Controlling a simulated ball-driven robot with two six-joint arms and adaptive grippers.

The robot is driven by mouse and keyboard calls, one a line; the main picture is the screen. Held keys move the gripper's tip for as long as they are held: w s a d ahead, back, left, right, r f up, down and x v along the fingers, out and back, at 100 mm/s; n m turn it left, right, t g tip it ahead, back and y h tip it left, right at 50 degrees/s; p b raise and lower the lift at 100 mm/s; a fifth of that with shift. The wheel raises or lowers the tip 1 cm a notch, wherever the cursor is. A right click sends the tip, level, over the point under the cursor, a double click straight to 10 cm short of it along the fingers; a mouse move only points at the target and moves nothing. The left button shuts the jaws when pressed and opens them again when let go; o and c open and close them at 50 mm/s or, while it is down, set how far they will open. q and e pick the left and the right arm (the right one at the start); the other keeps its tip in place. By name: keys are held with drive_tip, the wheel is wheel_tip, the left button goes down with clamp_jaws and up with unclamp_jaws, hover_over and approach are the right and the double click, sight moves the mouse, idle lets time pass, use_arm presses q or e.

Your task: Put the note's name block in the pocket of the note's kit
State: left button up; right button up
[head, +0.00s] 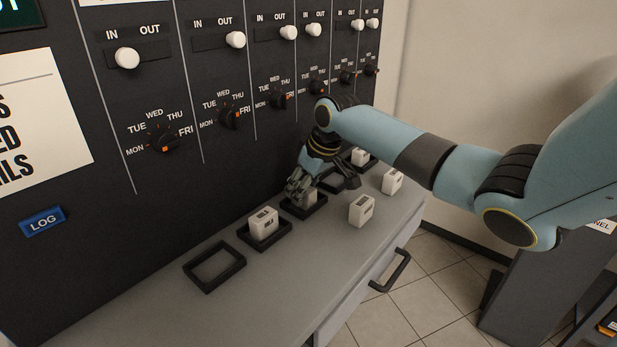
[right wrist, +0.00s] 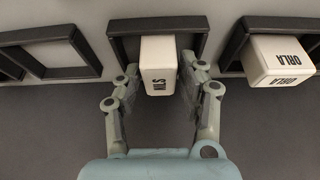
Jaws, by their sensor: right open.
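A white block lettered NILS (right wrist: 160,72) stands within a black square pocket frame (right wrist: 117,46) in the right wrist view. My right gripper (right wrist: 162,100) is open, with one finger on each side of this block; I cannot tell whether they touch it. In the head view my right gripper (head: 299,187) is over that pocket (head: 313,209) and hides most of the block. A white ORLA block (head: 264,222) sits in the neighbouring pocket, and also shows in the right wrist view (right wrist: 278,55). My left gripper is not in view.
An empty pocket frame (head: 214,267) lies at the near end of the grey counter (head: 290,262). Loose white blocks (head: 361,210) (head: 392,181) stand toward the counter's front edge. Another block (head: 360,157) is beyond my arm. The black panel with sliders and day knobs (head: 163,138) rises behind.

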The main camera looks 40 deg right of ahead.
drive_tip(key=v, duration=1.1)
drive_tip(key=shift+s+r+b, duration=0.2)
drive_tip(key=shift+r+b, duration=0.1)
